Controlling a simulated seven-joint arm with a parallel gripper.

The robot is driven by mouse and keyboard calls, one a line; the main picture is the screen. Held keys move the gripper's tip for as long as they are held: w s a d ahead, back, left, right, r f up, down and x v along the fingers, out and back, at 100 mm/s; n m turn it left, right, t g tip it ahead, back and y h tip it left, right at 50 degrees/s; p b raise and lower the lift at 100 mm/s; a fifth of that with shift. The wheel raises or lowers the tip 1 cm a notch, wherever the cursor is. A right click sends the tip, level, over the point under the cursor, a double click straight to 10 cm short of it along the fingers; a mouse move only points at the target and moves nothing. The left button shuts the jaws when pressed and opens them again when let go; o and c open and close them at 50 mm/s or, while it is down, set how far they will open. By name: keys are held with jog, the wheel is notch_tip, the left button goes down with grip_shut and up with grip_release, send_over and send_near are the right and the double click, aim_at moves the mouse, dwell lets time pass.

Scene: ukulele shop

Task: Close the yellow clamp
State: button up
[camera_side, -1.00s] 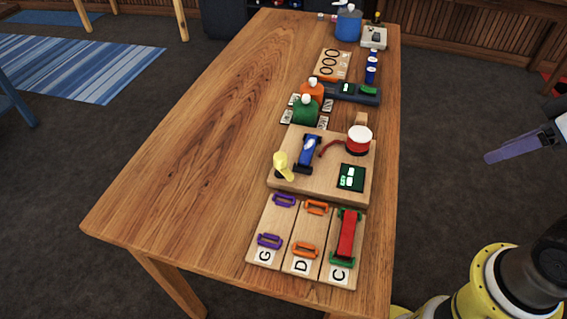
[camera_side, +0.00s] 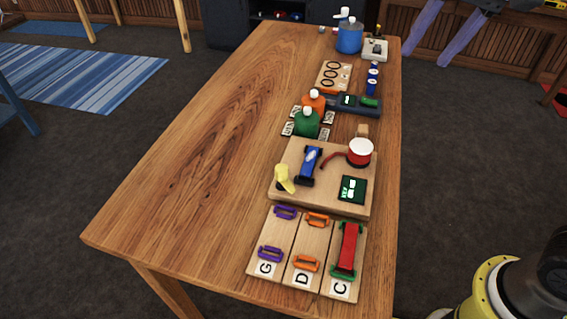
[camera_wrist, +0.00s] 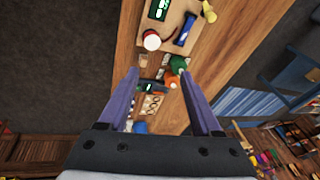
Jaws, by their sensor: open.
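The yellow clamp (camera_side: 284,178) stands at the left front corner of a wooden board (camera_side: 330,199) on the table. Its yellow part stands up and leans a little; its exact opening is too small to tell. My gripper (camera_side: 427,56) is in the upper right of the side view, high and beyond the table's right edge, far from the clamp. Its two purple fingers are apart with nothing between them.
On the board are a blue block (camera_side: 309,165), a red-and-white round container (camera_side: 360,152) and a green display (camera_side: 352,190). Green (camera_side: 307,123) and orange (camera_side: 314,102) bottles stand behind it. Lettered boards (camera_side: 305,255) lie in front. The table's left half is clear.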

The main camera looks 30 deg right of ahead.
jog(key=w+a+f+g, duration=0.1)
jog(key=w+a, duration=0.4)
jog(key=w, duration=0.1)
jog(key=n+g, duration=0.2)
jog(key=g, duration=0.1)
send_over(282, 167)
notch_tip(282, 167, down, 13)
jog(key=shift+h, duration=0.3)
notch_tip(282, 167, down, 13)
jog(key=shift+f, duration=0.15)
grip_shut()
